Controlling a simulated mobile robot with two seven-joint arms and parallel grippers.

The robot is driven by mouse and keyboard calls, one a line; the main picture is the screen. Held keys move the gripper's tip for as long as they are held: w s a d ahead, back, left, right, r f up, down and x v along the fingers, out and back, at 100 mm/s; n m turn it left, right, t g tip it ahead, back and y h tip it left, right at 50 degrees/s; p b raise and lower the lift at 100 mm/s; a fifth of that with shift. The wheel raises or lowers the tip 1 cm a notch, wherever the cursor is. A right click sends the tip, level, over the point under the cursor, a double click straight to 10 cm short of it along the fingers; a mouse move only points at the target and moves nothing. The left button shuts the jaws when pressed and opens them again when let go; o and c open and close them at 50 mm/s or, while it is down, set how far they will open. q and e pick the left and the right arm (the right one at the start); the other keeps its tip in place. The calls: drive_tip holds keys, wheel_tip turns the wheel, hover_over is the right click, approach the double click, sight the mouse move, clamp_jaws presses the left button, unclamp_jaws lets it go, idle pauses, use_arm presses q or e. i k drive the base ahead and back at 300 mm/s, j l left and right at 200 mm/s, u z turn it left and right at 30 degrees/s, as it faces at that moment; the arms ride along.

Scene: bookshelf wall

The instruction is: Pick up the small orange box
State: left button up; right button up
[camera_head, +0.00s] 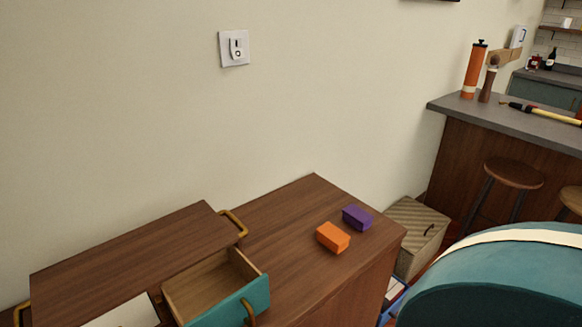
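The small orange box (333,237) rests on the brown wooden cabinet top (290,220), near its right end. A small purple box (357,217) sits just behind it and to the right, close to it. Neither of my grippers is in view, and nothing is seen touching the orange box.
An open, empty-looking drawer (208,286) with a teal front (236,302) juts out left of the orange box. A raised wooden section (130,260) stands at the left. A ribbed box (412,232) and a teal rounded piece (500,285) are at the right.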

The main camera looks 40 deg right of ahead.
sight(332, 238)
drive_tip(key=z, duration=1.55)
